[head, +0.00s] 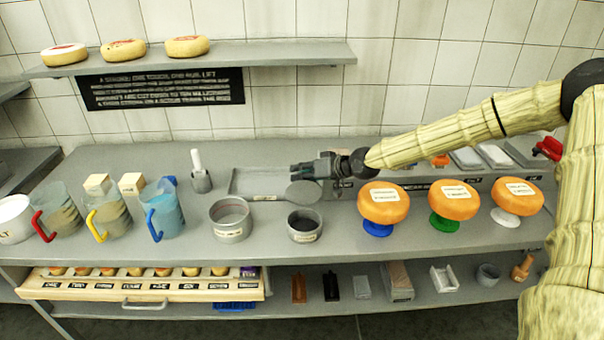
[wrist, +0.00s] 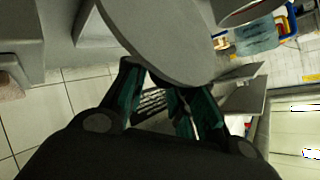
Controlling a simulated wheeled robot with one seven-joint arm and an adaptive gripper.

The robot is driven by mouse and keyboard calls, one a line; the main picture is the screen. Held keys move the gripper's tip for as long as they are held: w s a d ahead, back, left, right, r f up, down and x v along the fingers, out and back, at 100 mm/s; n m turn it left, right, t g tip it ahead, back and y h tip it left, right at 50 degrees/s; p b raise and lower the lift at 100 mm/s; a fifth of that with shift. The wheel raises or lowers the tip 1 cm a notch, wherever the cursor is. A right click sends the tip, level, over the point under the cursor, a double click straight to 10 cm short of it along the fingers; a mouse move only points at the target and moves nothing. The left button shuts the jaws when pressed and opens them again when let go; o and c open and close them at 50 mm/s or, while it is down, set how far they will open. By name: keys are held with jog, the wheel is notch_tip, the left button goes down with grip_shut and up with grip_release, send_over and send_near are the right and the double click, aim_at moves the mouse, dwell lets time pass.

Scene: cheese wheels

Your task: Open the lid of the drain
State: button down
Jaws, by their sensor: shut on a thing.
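A round grey disc, the lid (head: 304,194), shows at the middle of the counter in the head view. In the wrist view the lid (wrist: 165,35) fills the top middle as a large, flat, tilted disc. My gripper (head: 300,172) is just behind it in the head view. In the wrist view my gripper (wrist: 165,84) has its dark green fingers at the lid's near edge, shut on it. A shallow rectangular grey tray (head: 245,195) lies left of the lid. I cannot tell which opening is the drain.
A round grey pot (head: 305,236) stands just in front of the lid, with a wider pot (head: 230,237) to its left. Jugs stand further left. Orange cheese wheels on stands, such as the blue-footed one (head: 383,204), stand to the right. A shelf (head: 290,53) hangs above.

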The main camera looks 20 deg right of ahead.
jog(key=shift+s+d+f, duration=0.1)
jog(key=shift+s+f, duration=0.1)
jog(key=shift+f, duration=0.3)
jog(key=shift+s+d+f, duration=0.1)
jog(key=shift+s+f, duration=0.05)
jog(key=shift+f, duration=0.3)
jog(key=c, duration=1.5)
grip_release()
jog(key=shift+c, duration=0.2)
jog(key=o, duration=0.4)
jog(key=shift+d, duration=0.15)
jog(key=shift+c, duration=0.2)
jog(key=shift+w+r, duration=0.1)
jog(key=shift+w, duration=0.25)
jog(key=s+d+r+p, duration=0.4)
jog(key=d+r+p, duration=0.3)
jog(key=r, duration=0.1)
jog(key=shift+s+d+r, duration=0.15)
jog(key=shift+s+r, duration=0.25)
